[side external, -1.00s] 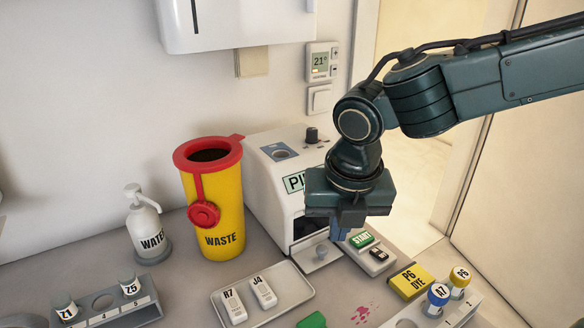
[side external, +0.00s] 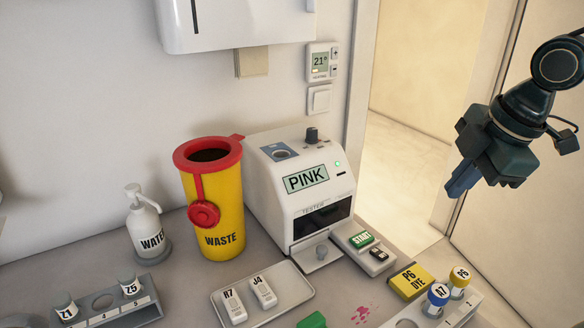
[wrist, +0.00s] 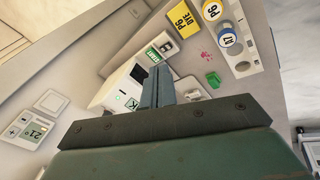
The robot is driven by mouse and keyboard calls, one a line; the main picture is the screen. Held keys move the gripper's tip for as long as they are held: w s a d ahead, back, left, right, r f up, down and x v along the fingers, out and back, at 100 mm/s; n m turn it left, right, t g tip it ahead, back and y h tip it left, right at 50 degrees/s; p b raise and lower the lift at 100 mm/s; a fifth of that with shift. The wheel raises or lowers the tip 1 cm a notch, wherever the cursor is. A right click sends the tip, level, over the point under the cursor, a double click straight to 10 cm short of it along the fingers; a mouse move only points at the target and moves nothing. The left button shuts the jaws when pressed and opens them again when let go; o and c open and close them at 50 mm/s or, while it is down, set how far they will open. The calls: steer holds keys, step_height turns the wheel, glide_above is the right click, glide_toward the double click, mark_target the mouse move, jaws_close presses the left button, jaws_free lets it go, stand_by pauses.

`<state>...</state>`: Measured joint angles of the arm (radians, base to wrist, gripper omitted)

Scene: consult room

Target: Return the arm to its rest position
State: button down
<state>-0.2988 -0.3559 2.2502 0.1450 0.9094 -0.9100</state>
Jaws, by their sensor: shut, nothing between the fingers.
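My gripper (side external: 462,180) hangs in the air at the right of the side external view, well above and to the right of the bench. Its fingers are closed together with nothing between them; in the wrist view the closed fingers (wrist: 157,87) point toward the bench. The white tester (side external: 298,200) stands on the bench with PINK on its display and a small green light lit. Its front opening is dark. My gripper touches nothing.
A yellow WASTE bin (side external: 216,225), a WATER bottle (side external: 148,232), a tray (side external: 294,296) with R7 and J4, and vial racks (side external: 128,307) stand on the bench. A START button (side external: 361,240), P6 DYE box (side external: 410,282) and pink stain (side external: 364,314) are at the right.

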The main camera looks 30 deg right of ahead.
steer(key=s+d+m+t, duration=0.1)
steer(key=s+d+m, duration=0.4)
steer(key=s+m, duration=0.3)
steer(key=shift+s+d+f+m+t, duration=0.25)
steer(key=shift+s+f+m, duration=0.2)
steer(key=shift+m, duration=1.75)
steer(key=shift+w, duration=0.1)
